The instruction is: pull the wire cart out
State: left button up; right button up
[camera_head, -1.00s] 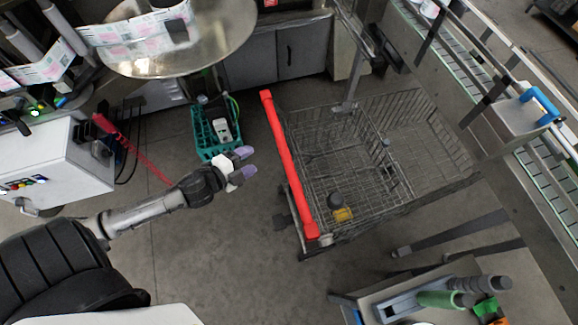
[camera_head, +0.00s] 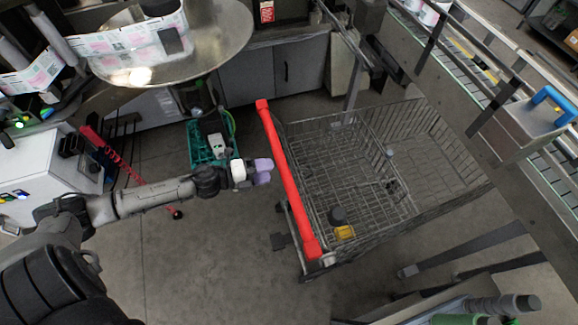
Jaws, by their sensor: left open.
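The wire cart (camera_head: 355,160) stands on the floor right of the middle, a grey mesh basket with a divider. Its red handle bar (camera_head: 288,180) runs along the cart's left side, facing my left gripper. My left gripper (camera_head: 266,171) has purple fingertips and is open and empty. It is just left of the handle bar, close to its middle; in this view I cannot tell whether it touches. A dark and yellow item (camera_head: 341,222) lies in the cart's near left corner. My right gripper is not in view.
A green crate (camera_head: 207,144) sits on the floor behind my left gripper. A large round metal disc (camera_head: 205,45) and cabinets are at the back. A conveyor frame (camera_head: 450,115) borders the cart on the right. The floor left of the cart (camera_head: 215,255) is clear.

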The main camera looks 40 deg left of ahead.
pick_arm(q)
jog(key=x, duration=0.7)
jog(key=shift+w+d, duration=0.2)
jog(key=shift+w, duration=0.1)
jog(key=shift+f, duration=0.1)
grip_shut()
dwell(0.3)
